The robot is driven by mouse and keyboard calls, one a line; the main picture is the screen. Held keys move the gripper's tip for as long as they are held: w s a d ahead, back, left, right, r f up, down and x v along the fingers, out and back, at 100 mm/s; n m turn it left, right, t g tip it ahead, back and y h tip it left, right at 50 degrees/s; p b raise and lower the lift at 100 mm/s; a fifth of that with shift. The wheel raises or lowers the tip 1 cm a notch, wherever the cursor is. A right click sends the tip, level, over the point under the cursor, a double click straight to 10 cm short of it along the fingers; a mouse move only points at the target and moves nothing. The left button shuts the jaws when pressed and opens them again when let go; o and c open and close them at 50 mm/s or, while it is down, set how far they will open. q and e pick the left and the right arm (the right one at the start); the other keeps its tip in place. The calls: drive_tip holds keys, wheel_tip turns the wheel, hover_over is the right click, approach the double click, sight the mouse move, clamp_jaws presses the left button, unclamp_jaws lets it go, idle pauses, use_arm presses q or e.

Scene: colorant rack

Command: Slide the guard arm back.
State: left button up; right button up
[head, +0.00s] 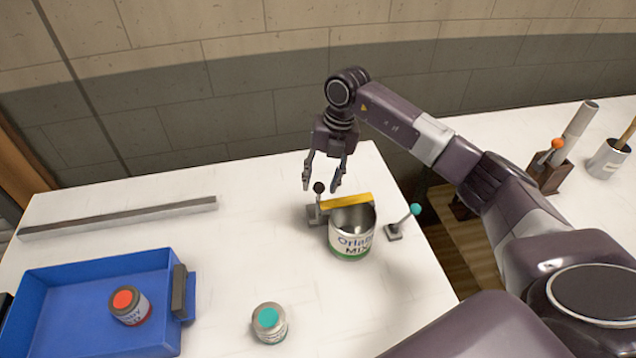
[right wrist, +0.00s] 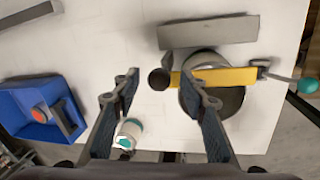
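The guard arm (head: 347,201) is a yellow bar lying across the back rim of the open mixing can (head: 352,243). A black knob (head: 318,187) stands at its left end, by a grey bracket (head: 316,214). My right gripper (head: 322,184) is open and hangs fingers down at the black knob. In the right wrist view, the knob (right wrist: 160,79) appears between the spread fingertips (right wrist: 160,82), with gaps on both sides and no contact visible. The yellow bar (right wrist: 228,78) runs right from it, over the can's mouth. My left gripper is not in view.
A teal-knobbed lever (head: 415,209) stands right of the can. A teal-topped can (head: 269,322) stands in front. A blue tray (head: 60,290) with a red-topped can (head: 128,303) is at left. A grey rail (head: 120,219) lies at back left. The table between is clear.

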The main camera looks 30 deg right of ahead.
drive_tip(key=shift+w+a+f, duration=0.1)
drive_tip(key=shift+a+f, duration=0.1)
drive_tip(key=shift+f, duration=0.95)
clamp_jaws()
